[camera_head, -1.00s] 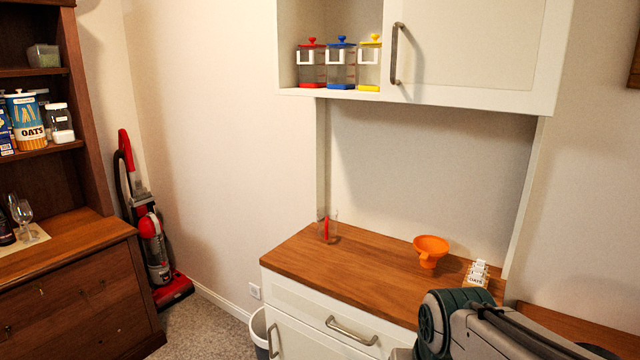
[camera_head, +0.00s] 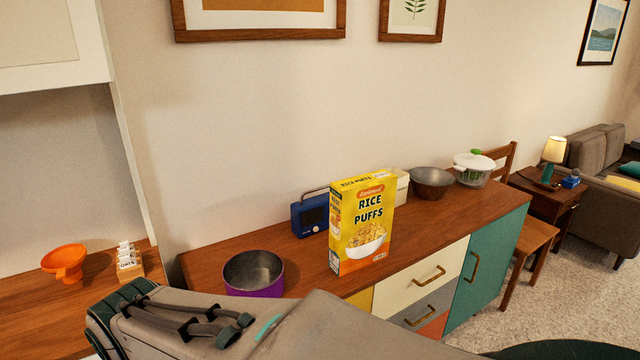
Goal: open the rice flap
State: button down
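The yellow rice puffs box (camera_head: 362,226) stands upright near the front edge of the wooden sideboard, in the middle of the head view. Its front shows a bowl of cereal. Its narrow top face looks closed, but the flap is too small to make out clearly. My arm crosses the bottom of the view in front of the sideboard. My gripper is out of view.
A purple-sided metal bowl (camera_head: 254,273) stands left of the box, and a blue radio (camera_head: 311,214) behind it. A brown bowl (camera_head: 432,182) and a white pot with a green knob (camera_head: 474,168) stand right. An orange funnel (camera_head: 66,262) and small label rack (camera_head: 128,263) are left.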

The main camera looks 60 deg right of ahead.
aim_at(371, 179)
jog(key=z, duration=2.25)
jog(key=k, duration=0.6)
jog(key=z, duration=0.5)
jog(key=i, duration=1.05)
jog(key=u, duration=0.7)
